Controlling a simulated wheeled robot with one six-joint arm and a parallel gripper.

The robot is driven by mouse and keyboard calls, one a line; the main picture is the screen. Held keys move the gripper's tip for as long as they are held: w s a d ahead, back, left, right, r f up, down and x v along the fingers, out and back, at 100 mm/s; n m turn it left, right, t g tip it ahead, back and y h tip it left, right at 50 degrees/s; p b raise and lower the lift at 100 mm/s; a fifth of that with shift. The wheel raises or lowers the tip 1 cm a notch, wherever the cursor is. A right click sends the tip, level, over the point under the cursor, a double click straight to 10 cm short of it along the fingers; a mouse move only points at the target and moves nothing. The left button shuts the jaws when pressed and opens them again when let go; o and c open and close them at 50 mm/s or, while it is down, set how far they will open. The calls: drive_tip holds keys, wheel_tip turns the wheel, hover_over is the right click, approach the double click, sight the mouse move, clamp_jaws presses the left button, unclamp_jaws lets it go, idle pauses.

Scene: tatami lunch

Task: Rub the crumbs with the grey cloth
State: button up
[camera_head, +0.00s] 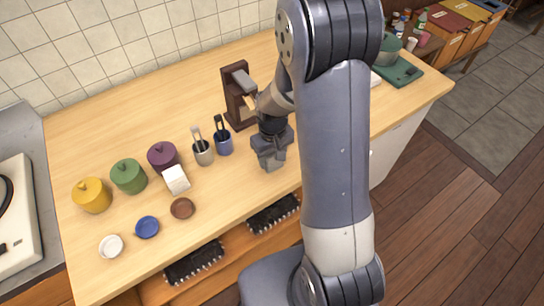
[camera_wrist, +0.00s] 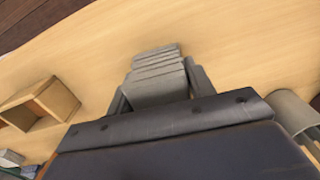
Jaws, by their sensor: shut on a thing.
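My gripper (camera_head: 272,150) is low over the wooden counter (camera_head: 105,110), right of the two utensil cups. In the wrist view my gripper (camera_wrist: 158,92) has a finger on each side of the folded grey cloth (camera_wrist: 156,72) and is shut on it. The cloth shows as several stacked grey folds in front of the jaws. In the head view the cloth (camera_head: 274,163) is a small grey patch under the gripper. I cannot tell whether it touches the counter. I can make out no crumbs in either view.
A grey cup (camera_head: 202,152) and a blue cup (camera_head: 223,142) hold utensils close left of my gripper. A dark brown stand (camera_head: 234,100) is behind it. Yellow (camera_head: 92,196), green (camera_head: 128,178) and purple (camera_head: 162,157) lidded pots and small dishes stand left. Bare counter lies ahead in the wrist view.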

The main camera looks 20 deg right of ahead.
drive_tip(key=r+p, duration=0.2)
drive_tip(key=r, duration=0.2)
drive_tip(key=shift+w+d+r+p, duration=0.1)
drive_tip(key=shift+d+r+p, duration=0.15)
drive_tip(key=shift+p, duration=0.15)
drive_tip(key=shift+r+p, duration=1.3)
drive_tip(key=shift+r, duration=0.55)
drive_tip(key=shift+a+f+b, duration=0.1)
drive_tip(key=shift+b, duration=0.2)
